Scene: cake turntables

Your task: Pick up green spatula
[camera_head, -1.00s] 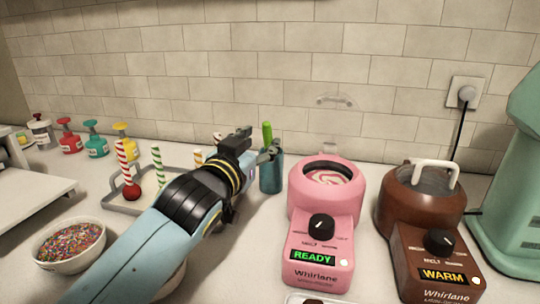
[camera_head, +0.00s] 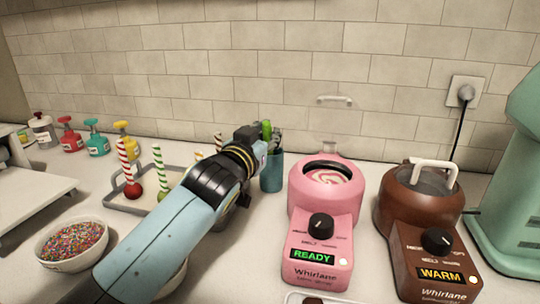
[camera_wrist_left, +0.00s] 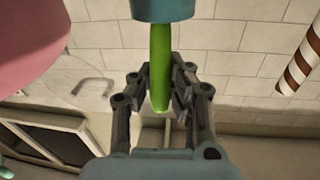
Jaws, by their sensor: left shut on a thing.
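The green spatula (camera_head: 266,131) stands handle up in a blue cup (camera_head: 272,172) near the wall, left of the pink melting pot. Only its handle shows; the rest is hidden in the cup. My left gripper (camera_head: 272,138) is at the handle, just above the cup. In the left wrist view the green spatula handle (camera_wrist_left: 160,68) comes out of the blue cup (camera_wrist_left: 163,8) and lies between the fingers of my left gripper (camera_wrist_left: 168,85), which are shut on it. My right gripper is not in view.
The pink melting pot (camera_head: 318,228) reads READY and stands close right of the cup. A brown melting pot (camera_head: 425,215) is farther right. A tray with striped sticks (camera_head: 158,160) and a sprinkle bowl (camera_head: 70,245) are at left.

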